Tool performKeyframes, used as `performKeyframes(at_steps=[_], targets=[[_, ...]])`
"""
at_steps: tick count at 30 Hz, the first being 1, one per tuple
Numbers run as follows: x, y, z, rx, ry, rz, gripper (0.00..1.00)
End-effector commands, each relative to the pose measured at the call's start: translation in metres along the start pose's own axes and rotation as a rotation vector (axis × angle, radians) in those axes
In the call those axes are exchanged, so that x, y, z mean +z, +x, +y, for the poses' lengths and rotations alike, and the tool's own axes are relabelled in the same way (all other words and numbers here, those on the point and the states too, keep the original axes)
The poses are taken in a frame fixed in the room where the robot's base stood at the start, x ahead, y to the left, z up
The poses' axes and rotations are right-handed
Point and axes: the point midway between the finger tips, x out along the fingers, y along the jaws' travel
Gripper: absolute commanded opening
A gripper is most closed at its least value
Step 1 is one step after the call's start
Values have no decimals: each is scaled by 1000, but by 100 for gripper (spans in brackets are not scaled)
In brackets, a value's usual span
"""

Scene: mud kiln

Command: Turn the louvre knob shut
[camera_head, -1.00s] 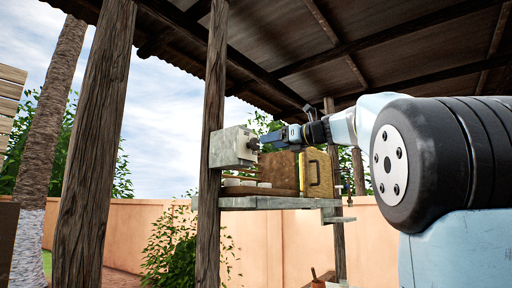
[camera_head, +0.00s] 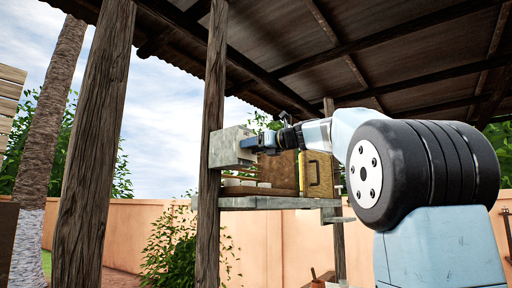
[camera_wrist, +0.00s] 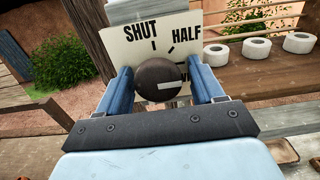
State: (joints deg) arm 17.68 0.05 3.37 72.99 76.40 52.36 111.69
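The louvre knob (camera_wrist: 158,78) is round and dark, with a white mark pointing to the right of the picture. Its pale plate (camera_wrist: 133,50) reads SHUT, HALF and a third word, mostly hidden. My gripper (camera_wrist: 162,88) is open, with one blue finger on each side of the knob. The left finger is very close to the knob; I cannot tell whether it touches. A narrow gap shows at the right finger. In the head view my gripper (camera_head: 250,144) reaches the front of a grey box (camera_head: 226,147) and hides the knob.
The box is beside a wooden post (camera_head: 211,90), above a shelf (camera_head: 270,203). White rolls (camera_wrist: 257,48) lie to the right of the knob. A yellow case (camera_head: 318,174) and a brown box (camera_head: 278,172) stand on the shelf behind my gripper. A roof hangs overhead.

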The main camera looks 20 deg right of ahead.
Motion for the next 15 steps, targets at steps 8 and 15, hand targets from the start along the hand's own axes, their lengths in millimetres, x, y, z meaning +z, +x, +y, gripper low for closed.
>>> performKeyframes(at_steps=[8, 15], targets=[[0, 0, 0, 0, 0, 0, 40], [0, -5, -7, -3, 0, 0, 20]])
